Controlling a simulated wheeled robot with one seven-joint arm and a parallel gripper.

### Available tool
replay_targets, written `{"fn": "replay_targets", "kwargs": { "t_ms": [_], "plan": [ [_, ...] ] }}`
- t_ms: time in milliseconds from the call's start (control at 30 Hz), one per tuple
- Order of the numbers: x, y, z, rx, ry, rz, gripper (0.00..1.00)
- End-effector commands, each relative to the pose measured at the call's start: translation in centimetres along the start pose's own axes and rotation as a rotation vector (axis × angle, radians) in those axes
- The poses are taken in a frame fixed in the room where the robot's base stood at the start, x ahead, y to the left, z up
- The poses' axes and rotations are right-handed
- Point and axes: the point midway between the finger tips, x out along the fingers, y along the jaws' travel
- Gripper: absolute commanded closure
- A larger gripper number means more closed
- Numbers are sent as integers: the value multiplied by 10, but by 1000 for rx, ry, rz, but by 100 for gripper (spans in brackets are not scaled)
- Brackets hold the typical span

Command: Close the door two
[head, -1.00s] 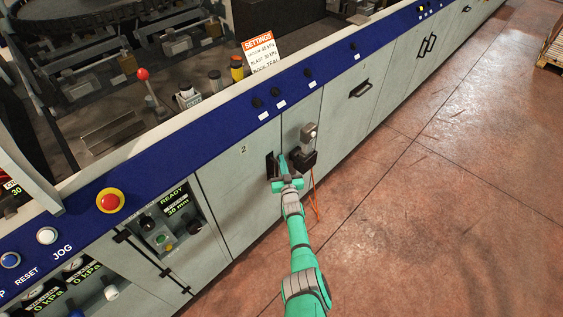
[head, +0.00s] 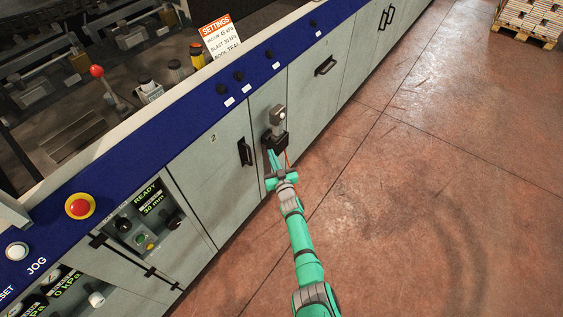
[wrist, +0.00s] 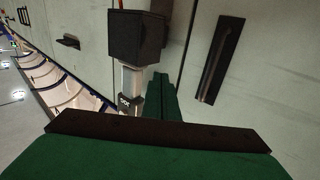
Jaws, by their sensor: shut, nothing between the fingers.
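Door two (head: 205,185) is the pale grey panel marked "2" on the machine's side. In the head view it looks flush with the panels beside it. Its black handle (head: 245,152) is on its right side, and the handle also shows in the wrist view (wrist: 221,60). My gripper (head: 271,155) is shut and empty, to the right of the handle and apart from it, just below the dark box. In the wrist view its green fingers (wrist: 160,85) are together, with the handle to their right.
A dark box with a grey fitting (head: 275,138) juts from the narrow panel right of door two, close to my fingers. An orange cable hangs below it. A control recess (head: 150,215) is left of the door. The floor (head: 420,190) at right is clear; a loaded pallet (head: 528,20) stands far off.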

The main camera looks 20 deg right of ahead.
Motion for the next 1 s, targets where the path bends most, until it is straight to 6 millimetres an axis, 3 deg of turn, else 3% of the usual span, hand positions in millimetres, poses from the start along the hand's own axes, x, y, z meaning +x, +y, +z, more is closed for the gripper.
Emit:
{"fn": "replay_targets", "kwargs": {
  "t_ms": [400, 800, 933, 1000],
  "plan": [
    [-31, 23, 0, 0, 0, 1, 100],
    [-39, 29, 0, 1, 0, 2, 100],
    [-39, 19, 0, 11, 4, -1, 100],
    [-40, 0, 0, 31, 14, -9, 100]
  ]
}}
